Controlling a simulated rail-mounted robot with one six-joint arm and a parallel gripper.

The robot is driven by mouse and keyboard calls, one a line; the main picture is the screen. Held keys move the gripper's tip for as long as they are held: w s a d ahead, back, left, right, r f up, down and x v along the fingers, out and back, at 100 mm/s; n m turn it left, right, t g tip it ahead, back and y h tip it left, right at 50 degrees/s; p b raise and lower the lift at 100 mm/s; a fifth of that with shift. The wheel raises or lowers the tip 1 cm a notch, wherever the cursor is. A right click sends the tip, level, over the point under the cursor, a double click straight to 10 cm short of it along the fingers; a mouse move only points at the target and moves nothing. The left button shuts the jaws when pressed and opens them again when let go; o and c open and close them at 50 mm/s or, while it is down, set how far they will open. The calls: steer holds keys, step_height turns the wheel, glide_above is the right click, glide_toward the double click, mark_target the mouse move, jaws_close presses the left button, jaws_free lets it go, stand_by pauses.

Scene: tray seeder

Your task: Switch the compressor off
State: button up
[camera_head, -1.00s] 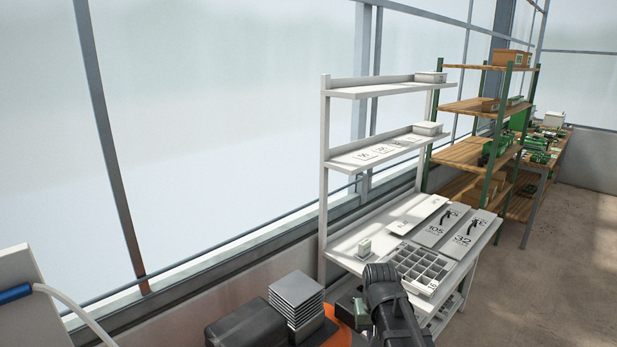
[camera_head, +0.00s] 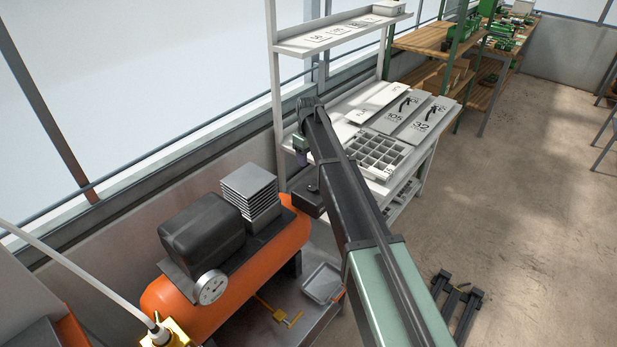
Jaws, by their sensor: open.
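The compressor has an orange tank (camera_head: 170,297), a black motor housing (camera_head: 203,229), a finned grey block (camera_head: 249,190) and a round white gauge (camera_head: 211,287). A dark box (camera_head: 303,202) with a small knob on top sits at the tank's far right end, partly hidden by my arm. My arm reaches from the bottom right up to that end of the compressor. My gripper (camera_head: 302,158) hangs at the arm's far end, above and slightly behind the dark box, apparently apart from it. It is open, but small and mostly hidden, so its fingers are hard to make out.
A white bench (camera_head: 375,187) with a compartment tray (camera_head: 378,153) and labelled plates stands behind my arm. The floor (camera_head: 530,200) at right is mostly clear.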

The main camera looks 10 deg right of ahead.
mark_target(309, 186)
steer(key=shift+n, duration=0.6)
steer(key=f+b, duration=0.7)
steer(key=s+f+b, duration=0.1)
steer(key=f+b, duration=0.3)
steer(key=shift+a, duration=0.1)
steer(key=shift+r, duration=0.15)
